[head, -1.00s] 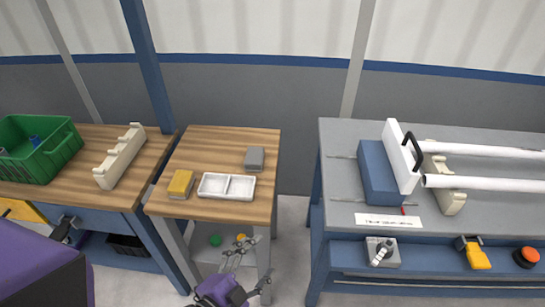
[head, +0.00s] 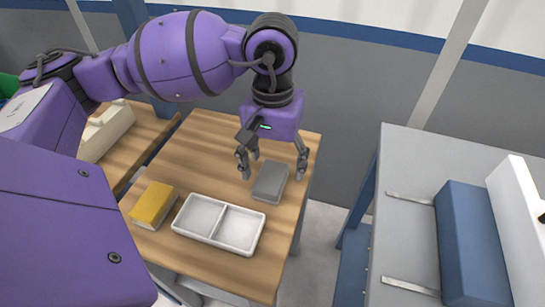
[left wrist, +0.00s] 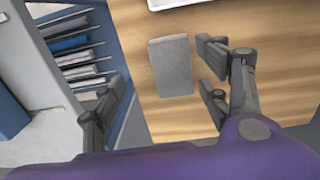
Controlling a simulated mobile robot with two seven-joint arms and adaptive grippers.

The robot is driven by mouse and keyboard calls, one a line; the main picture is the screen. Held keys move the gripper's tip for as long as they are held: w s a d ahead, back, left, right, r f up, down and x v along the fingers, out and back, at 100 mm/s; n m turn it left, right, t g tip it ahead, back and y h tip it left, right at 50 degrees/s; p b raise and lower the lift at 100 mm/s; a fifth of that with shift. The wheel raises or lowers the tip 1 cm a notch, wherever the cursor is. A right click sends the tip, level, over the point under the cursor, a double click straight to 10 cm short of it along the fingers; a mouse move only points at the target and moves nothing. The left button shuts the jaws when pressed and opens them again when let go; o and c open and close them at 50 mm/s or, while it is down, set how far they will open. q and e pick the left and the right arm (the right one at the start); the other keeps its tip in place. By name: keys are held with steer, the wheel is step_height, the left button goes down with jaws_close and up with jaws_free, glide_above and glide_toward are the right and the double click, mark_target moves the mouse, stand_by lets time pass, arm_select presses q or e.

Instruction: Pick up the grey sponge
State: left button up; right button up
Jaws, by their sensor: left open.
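The grey sponge (head: 270,183) is a flat rectangular block lying on the small wooden table (head: 180,240), near its right edge. It also shows in the left wrist view (left wrist: 171,66), flat on the wood. My left gripper (head: 272,168) is open and empty, pointing down above the sponge. In the head view its fingertips stand on either side of the sponge. In the left wrist view the sponge sits between the spread fingers, closer to the right finger pair. I cannot tell the exact height gap. My right gripper is not in view.
A white two-part tray (head: 221,223) and a yellow sponge (head: 153,205) lie in front on the same table. A grey bench (head: 410,215) with a blue block (head: 470,240) stands to the right across a gap. Another wooden table with a cream rack (head: 107,130) is at left.

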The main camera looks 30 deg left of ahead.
mark_target(271, 176)
arm_select(q)
steer(key=shift+w+a, duration=0.45)
steer(key=shift+a, duration=0.05)
steer(key=shift+a+f, duration=0.1)
steer(key=shift+f, duration=0.2)
steer(key=f, duration=0.6)
steer(key=shift+w+a+f, duration=0.2)
steer(key=shift+a+f, duration=0.05)
steer(key=c, duration=1.1)
steer(key=shift+r, duration=0.15)
steer(key=shift+c, duration=0.2)
steer(key=shift+r, duration=0.25)
step_height(271, 176, up, 2)
steer(key=shift+w+r, duration=0.1)
steer(key=s+d+r, duration=0.8)
steer(key=d+r, duration=0.2)
steer(key=d, duration=0.1)
steer(key=shift+s+d, duration=0.15)
steer(key=shift+s, duration=0.1)
